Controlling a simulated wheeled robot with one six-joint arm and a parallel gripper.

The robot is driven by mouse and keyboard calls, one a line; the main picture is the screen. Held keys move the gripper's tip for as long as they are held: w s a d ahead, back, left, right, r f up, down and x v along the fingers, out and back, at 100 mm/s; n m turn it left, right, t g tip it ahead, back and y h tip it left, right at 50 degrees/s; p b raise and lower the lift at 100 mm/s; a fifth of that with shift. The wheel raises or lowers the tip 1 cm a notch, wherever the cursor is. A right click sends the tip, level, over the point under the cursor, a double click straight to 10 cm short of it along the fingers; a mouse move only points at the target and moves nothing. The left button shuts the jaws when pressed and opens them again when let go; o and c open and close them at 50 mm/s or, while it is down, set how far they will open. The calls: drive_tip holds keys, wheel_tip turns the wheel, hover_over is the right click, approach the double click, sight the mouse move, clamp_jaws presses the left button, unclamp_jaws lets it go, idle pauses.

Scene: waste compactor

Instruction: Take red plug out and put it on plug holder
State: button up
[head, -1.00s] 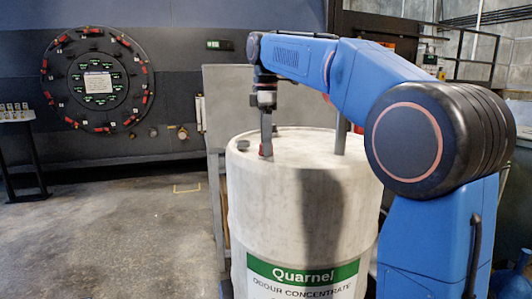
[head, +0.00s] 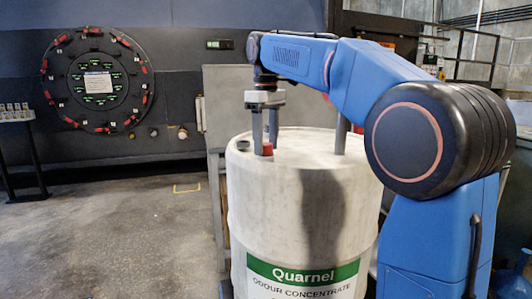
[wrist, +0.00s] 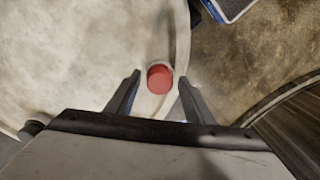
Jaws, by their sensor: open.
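The red plug (head: 267,149) sits in the top of the white drum (head: 290,225), near its left front rim. In the wrist view the red plug (wrist: 160,79) shows as a round red cap within a pale ring. My gripper (head: 265,146) points down over the drum top, open, with its fingers on either side of the plug. In the wrist view my gripper (wrist: 160,78) has clear gaps between the fingers and the plug, and nothing is held. I cannot make out a plug holder for certain.
A small dark cap (head: 243,145) is on the drum top left of the plug. A grey panel (head: 225,95) stands behind. A round hatch (head: 97,82) is on the far wall. The floor at left is clear.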

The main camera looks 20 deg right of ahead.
drive_tip(key=m, duration=0.3)
drive_tip(key=shift+m, duration=0.4)
drive_tip(key=m, duration=0.3)
drive_tip(key=shift+m, duration=0.3)
drive_tip(key=c, duration=1.2)
drive_tip(key=shift+o, duration=0.2)
drive_tip(key=n, duration=0.5)
drive_tip(key=n, duration=0.5)
